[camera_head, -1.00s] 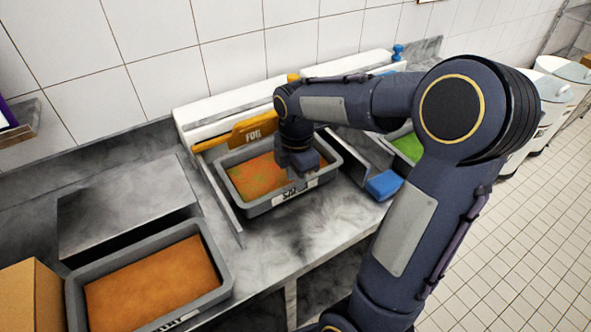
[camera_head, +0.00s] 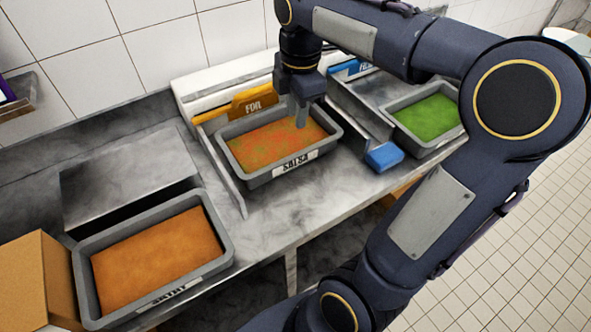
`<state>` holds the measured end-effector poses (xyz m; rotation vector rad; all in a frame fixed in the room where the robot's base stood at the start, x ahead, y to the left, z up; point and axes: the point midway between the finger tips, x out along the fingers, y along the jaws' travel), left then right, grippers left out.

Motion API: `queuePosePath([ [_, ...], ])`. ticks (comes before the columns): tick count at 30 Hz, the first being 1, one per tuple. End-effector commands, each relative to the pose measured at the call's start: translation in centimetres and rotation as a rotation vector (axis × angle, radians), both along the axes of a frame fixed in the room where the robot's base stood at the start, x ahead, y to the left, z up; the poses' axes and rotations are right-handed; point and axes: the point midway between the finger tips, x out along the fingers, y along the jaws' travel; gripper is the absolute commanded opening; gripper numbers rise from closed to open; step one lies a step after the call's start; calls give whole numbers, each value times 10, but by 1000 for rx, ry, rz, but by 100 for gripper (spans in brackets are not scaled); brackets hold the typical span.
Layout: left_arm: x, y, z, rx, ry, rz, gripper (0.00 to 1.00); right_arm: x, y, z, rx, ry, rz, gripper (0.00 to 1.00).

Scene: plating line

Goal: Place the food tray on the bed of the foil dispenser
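A grey food tray labelled SALSA (camera_head: 262,176), filled with orange food flecked with green, sits upright on the bed of the foil dispenser (camera_head: 252,101), between its side rails and in front of the orange flap. My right gripper (camera_head: 298,118) points down above the right part of this tray, with its fingertips seen against the food. The fingers overlap in this view, so the gap between them cannot be made out. It does not appear to hold the tray's rim. My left gripper is out of view.
Another grey tray of orange food (camera_head: 226,264) stands at the front left beside a cardboard box (camera_head: 22,276). A tray of green food (camera_head: 428,147) stands right of the blue-fronted dispenser (camera_head: 384,157). The counter front between the trays is clear.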

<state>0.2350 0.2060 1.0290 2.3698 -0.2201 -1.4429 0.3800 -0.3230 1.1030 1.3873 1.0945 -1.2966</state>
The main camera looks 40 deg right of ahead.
Motion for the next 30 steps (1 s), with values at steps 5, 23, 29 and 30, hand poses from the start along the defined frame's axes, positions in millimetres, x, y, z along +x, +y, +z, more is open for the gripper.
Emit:
queuePosePath([
  [5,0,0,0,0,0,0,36,-48,30,-10,144,-97,-384,25],
  [23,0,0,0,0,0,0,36,-145,117,-75,669,-88,-1467,25],
  [29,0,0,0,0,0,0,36,-144,117,-75,667,-86,-1466,25],
  [30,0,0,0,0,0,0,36,-144,117,-75,667,-86,-1466,25],
])
